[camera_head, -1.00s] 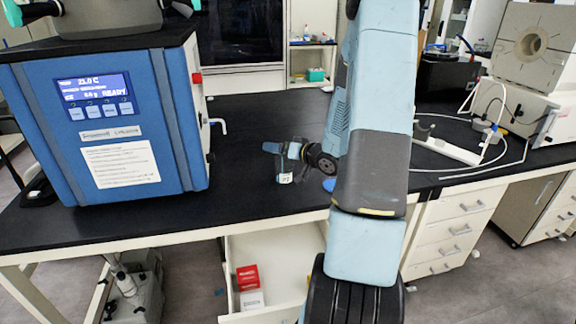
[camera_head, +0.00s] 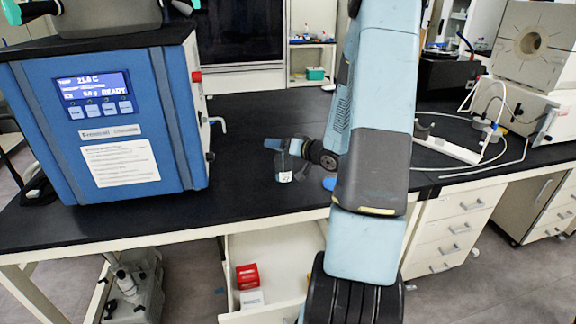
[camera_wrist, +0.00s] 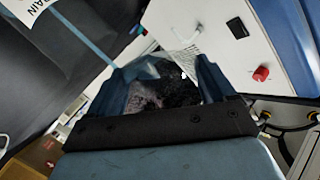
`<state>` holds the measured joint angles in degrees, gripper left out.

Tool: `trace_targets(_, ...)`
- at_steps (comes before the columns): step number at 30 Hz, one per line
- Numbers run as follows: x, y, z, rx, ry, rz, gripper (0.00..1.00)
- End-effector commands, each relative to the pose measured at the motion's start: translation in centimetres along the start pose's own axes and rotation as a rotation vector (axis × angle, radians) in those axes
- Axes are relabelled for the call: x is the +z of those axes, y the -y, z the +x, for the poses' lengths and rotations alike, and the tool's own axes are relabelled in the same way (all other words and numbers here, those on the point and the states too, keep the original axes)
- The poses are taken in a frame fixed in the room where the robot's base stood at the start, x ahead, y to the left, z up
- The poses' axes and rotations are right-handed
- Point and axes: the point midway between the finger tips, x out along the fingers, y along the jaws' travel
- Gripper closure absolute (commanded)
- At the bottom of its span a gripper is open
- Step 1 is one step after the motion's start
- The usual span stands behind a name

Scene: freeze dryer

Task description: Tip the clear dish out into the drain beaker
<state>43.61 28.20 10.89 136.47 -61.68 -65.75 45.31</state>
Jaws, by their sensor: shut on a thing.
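My gripper (camera_head: 280,147) is low over the black bench, right of the blue machine, directly at a small container with a white label, the drain beaker (camera_head: 285,177). In the wrist view my gripper (camera_wrist: 165,80) is shut on the clear dish (camera_wrist: 168,88), which shows between the two blue fingers. The dish is see-through, and dark patches show in or through it; its contents cannot be told. A white label reading "RAIN" (camera_wrist: 25,10), part of the drain beaker's label, is at the wrist view's upper left corner. The dish cannot be made out in the head view.
The blue freeze dryer (camera_head: 110,130) stands left on the bench (camera_head: 250,115), its valve handle (camera_head: 218,123) sticking out toward my gripper. An open drawer (camera_head: 270,260) with red and white boxes is below. A white hose loop lies at right. Bench behind my gripper is clear.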

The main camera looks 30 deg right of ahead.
Motion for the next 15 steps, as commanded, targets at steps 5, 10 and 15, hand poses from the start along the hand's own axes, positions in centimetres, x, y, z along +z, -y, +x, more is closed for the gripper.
trace_targets(5, -0.13, -0.1, 0.0, -0.001, 0.001, 0.009, 0.47)
trace_targets(10, -0.23, -0.18, 0.01, -0.003, 0.003, 0.02, 0.47)
trace_targets(15, -0.33, -0.26, 0.02, -0.005, 0.005, 0.029, 0.47)
